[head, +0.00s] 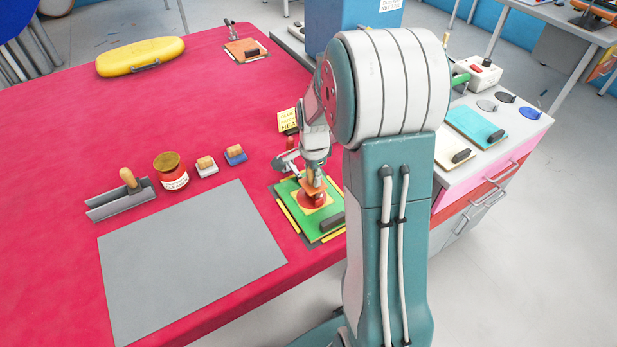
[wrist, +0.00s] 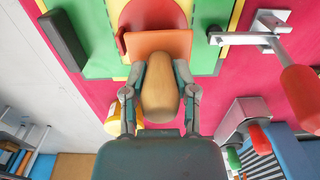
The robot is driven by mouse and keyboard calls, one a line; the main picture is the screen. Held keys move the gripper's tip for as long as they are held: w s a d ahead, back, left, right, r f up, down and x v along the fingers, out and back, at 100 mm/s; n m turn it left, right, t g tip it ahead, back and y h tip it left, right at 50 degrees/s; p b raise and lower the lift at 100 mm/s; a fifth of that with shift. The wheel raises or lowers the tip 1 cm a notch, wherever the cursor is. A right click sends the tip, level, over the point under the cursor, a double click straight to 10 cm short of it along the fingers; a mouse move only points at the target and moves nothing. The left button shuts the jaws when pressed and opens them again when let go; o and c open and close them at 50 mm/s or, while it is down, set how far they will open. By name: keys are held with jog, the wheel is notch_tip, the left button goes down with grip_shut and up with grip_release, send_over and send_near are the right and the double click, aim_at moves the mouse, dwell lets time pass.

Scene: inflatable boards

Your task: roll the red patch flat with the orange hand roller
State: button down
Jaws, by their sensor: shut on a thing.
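The green board (head: 290,195) lies on the red table with a yellow square on it and the red patch (head: 318,201) in the middle. The patch also shows at the top of the wrist view (wrist: 150,14). My gripper (head: 312,180) is over the patch. In the wrist view my gripper (wrist: 160,85) is shut on the tan wooden handle of the orange hand roller (wrist: 158,43). The roller's orange head lies over the near part of the patch. I cannot tell whether it presses on it.
A red-handled clamp (wrist: 300,95) grips the board's side. A dark block (head: 331,221) sits on the board's near corner. A drawer cabinet (head: 480,190) stands at right.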

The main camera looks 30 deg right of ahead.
jog(key=shift+d, duration=1.1)
jog(key=shift+a+f, duration=0.1)
jog(key=shift+a, duration=1)
jog(key=shift+s+a, duration=0.1)
jog(key=shift+a, duration=1.8)
jog(key=shift+r, duration=0.25)
notch_tip(320, 180, up, 7)
jog(key=shift+f, duration=0.1)
